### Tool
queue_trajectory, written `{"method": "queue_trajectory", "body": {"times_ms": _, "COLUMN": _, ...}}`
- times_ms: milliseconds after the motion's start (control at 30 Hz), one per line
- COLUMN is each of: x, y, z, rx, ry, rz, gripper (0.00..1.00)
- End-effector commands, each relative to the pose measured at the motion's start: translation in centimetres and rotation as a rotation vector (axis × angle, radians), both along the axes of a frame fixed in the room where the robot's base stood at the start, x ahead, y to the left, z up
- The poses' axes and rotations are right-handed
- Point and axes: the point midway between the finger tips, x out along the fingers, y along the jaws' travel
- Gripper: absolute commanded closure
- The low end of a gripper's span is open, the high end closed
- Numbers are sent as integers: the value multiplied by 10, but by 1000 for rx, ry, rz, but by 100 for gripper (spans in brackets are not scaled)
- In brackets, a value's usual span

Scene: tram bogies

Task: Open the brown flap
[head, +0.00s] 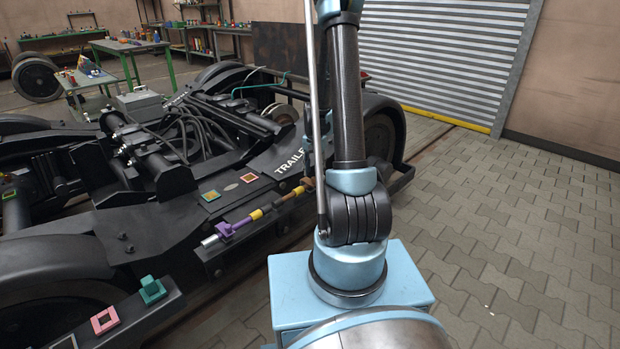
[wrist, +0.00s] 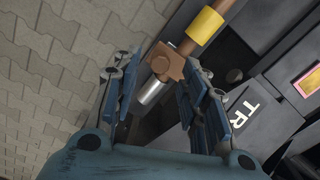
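The brown flap (wrist: 170,63) is a small block on a brown bar in the wrist view, with a silver cylinder end (wrist: 150,92) beside it. My gripper (wrist: 160,68) is open, with its two blue-grey fingers apart on either side of the flap. I cannot tell whether either finger touches it. In the head view a bit of the brown flap (head: 308,182) shows at the far end of the bar, beside my arm. My gripper is mostly hidden behind my arm there.
The bar also carries yellow bands (head: 257,214) and a purple flap (head: 225,230) along the black bogie frame (head: 150,215). Pink (head: 104,320) and green (head: 152,290) blocks sit at the front left. Paved floor (head: 520,240) on the right is clear.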

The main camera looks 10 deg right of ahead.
Motion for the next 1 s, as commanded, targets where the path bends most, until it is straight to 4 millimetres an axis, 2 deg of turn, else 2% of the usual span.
{"method": "queue_trajectory", "body": {"times_ms": 100, "x": 0, "y": 0, "z": -14, "rx": 0, "ry": 0, "rz": 0, "gripper": 60}}
{"method": "queue_trajectory", "body": {"times_ms": 300, "x": 0, "y": 0, "z": -27, "rx": 0, "ry": 0, "rz": -1, "gripper": 60}}
{"method": "queue_trajectory", "body": {"times_ms": 700, "x": 0, "y": -2, "z": -31, "rx": 0, "ry": 0, "rz": -2, "gripper": 60}}
{"method": "queue_trajectory", "body": {"times_ms": 733, "x": 0, "y": -2, "z": -31, "rx": 0, "ry": 0, "rz": -2, "gripper": 65}}
{"method": "queue_trajectory", "body": {"times_ms": 900, "x": 0, "y": -2, "z": -31, "rx": 0, "ry": 0, "rz": -3, "gripper": 100}}
{"method": "queue_trajectory", "body": {"times_ms": 1000, "x": 0, "y": -2, "z": -31, "rx": 0, "ry": 0, "rz": -3, "gripper": 100}}
